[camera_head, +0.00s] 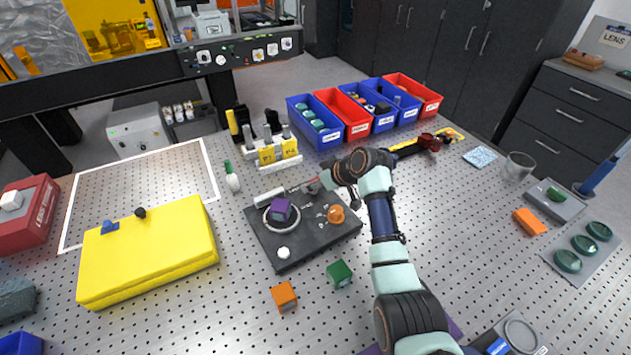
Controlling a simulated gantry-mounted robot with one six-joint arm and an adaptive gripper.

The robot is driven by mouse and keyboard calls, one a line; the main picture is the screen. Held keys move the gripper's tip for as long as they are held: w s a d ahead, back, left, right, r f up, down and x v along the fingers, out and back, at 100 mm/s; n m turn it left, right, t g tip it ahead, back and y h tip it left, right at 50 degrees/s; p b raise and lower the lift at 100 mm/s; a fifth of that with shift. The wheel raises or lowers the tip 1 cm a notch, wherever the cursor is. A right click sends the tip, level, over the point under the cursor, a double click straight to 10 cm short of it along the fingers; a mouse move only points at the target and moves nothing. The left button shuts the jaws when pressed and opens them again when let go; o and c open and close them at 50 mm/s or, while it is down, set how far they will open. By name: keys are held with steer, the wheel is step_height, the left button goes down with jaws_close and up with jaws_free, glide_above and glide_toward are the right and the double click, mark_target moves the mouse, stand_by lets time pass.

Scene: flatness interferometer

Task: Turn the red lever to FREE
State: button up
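A dark flat instrument base (310,240) lies on the perforated table near the middle of the view. A thin reddish bar, which seems to be the red lever (298,187), shows at its back edge beside a white cylinder (269,199). My gripper (316,187) is at the back right of the base, right by this bar. I cannot tell whether it touches the bar. My arm hides part of the gripper, and its fingers are too small to tell open from shut. The lever's markings cannot be read.
On the base are a purple block (280,209) in a ring, an orange knob (336,214) and a white knob (284,253). A yellow case (150,255) lies left. Green (339,273) and orange (284,296) cubes stand in front. Several red and blue bins (330,135) stand behind.

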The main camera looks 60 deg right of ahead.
steer(key=n+b, duration=0.1)
steer(key=n+y+b, duration=0.2)
steer(key=shift+d+f, duration=0.2)
steer(key=shift+f, duration=0.05)
steer(key=shift+n+y+b, duration=0.6)
steer(key=shift+b, duration=0.55)
steer(key=shift+r+n+y+b, duration=0.15)
steer(key=shift+n+y+b, duration=0.3)
steer(key=shift+b, duration=0.5)
steer(key=shift+r+n, duration=0.1)
steer(key=shift+n, duration=0.15)
steer(key=o, duration=1.1)
steer(key=shift+o, duration=0.2)
